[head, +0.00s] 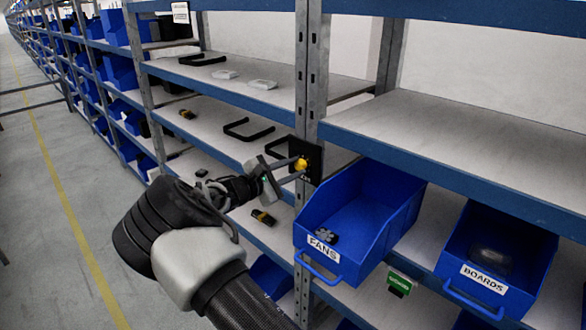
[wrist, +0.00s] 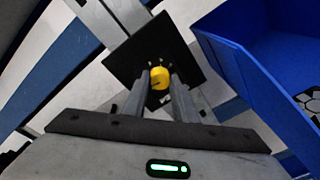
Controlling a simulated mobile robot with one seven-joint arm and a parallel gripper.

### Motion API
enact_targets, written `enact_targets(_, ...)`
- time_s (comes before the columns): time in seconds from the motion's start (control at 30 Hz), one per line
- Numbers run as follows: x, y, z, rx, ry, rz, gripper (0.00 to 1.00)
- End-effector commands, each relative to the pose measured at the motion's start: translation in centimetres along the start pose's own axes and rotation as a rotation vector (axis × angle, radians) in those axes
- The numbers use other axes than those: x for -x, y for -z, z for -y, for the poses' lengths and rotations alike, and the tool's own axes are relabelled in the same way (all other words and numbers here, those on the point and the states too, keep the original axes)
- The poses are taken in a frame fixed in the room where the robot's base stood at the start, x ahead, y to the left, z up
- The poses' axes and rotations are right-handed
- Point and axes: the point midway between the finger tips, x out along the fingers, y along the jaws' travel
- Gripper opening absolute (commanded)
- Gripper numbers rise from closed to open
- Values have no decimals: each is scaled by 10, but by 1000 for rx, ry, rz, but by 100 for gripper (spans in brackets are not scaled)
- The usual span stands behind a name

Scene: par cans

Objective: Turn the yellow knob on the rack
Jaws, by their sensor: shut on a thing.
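The yellow knob (head: 301,164) sits on a black square plate (head: 312,154) fixed to a grey rack post. In the wrist view the knob (wrist: 159,77) is round with a dark mark on its face, and small tick marks show around it on the plate (wrist: 130,62). My gripper (head: 290,170) reaches the knob from the left in the head view. In the wrist view my gripper's two fingers (wrist: 160,88) are on either side of the knob, shut on it. The lettering on the plate is partly hidden.
A blue bin labelled FANS (head: 365,215) stands just right of the plate, close to my gripper. A blue bin labelled BOARDS (head: 505,250) is further right. Black handles (head: 250,130) lie on the shelf behind. The aisle floor (head: 50,190) at left is clear.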

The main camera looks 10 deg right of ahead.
Motion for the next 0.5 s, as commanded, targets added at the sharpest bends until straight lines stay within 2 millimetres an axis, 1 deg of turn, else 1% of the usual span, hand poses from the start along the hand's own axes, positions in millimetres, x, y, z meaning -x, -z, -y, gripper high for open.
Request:
enact_targets(0.1,0,0,0,0,0,1,3)
enact_targets(0.13,0,0,0,0,0,1,30)
enact_targets(0.2,0,0,0,0,0,1,42)
enact_targets(0.23,0,0,0,0,0,1,44)
enact_targets(0.5,0,0,0,-1,0,0,44)
